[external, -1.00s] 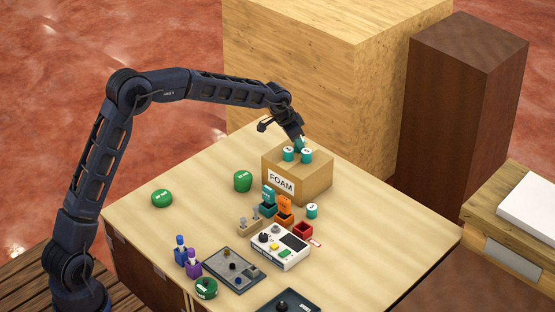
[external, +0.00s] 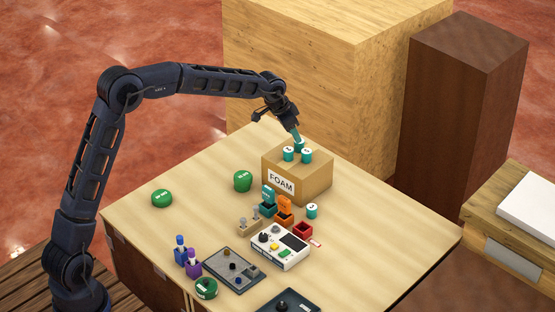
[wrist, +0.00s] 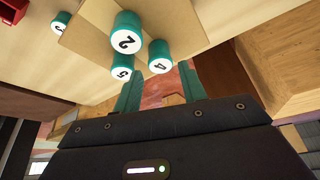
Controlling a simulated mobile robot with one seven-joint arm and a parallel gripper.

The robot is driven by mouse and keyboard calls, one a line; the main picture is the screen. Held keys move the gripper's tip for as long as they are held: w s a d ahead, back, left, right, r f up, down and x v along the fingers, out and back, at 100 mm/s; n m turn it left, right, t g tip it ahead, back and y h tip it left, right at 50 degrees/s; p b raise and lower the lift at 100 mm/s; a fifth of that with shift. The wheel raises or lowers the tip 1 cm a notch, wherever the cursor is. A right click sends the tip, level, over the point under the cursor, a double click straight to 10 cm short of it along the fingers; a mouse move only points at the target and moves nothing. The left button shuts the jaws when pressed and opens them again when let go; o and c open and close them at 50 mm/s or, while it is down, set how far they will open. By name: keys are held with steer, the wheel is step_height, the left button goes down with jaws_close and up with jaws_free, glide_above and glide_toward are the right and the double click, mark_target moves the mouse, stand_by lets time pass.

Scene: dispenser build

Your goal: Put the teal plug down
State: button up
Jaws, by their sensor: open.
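Three teal plugs with white numbered tops stand close together on the cardboard box marked FOAM (external: 285,182). In the wrist view they read 2 (wrist: 127,42), 5 (wrist: 121,72) and 4 (wrist: 160,66). In the external view two are in front, and a third teal plug (external: 299,146) shows just beyond or above them; I cannot tell which. My gripper (external: 297,136) is just above this third plug, pointing down at a tilt. Its two teal fingers stand apart with nothing gripped between them.
In front of the box are a teal bin (external: 268,210), an orange bin (external: 284,219), a red bin (external: 303,231) and a white device (external: 280,249). The table's left and right sides have free room.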

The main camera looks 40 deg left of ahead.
steer(key=s+a+r+y, duration=0.1)
steer(key=s+a+r, duration=0.1)
steer(key=s+r, duration=0.6)
steer(key=s+a+r, duration=0.1)
steer(key=s+r, duration=0.5)
steer(key=s, duration=0.4)
steer(key=s+a+r+n+y, duration=0.1)
steer(key=s+a+r+n, duration=0.15)
steer(key=s, duration=1.35)
steer(key=s+a+f, duration=0.2)
steer(key=s+f, duration=0.1)
steer(key=s, duration=0.6)
steer(key=s+a+f+n, duration=0.1)
steer(key=s+f, duration=0.1)
steer(key=s, duration=0.6)
steer(key=s+a+f+n, duration=0.1)
steer(key=s+a+f, duration=0.1)
steer(key=s, duration=0.7)
steer(key=shift+s+a+f+t, duration=0.3)
steer(key=shift+f, duration=0.5)
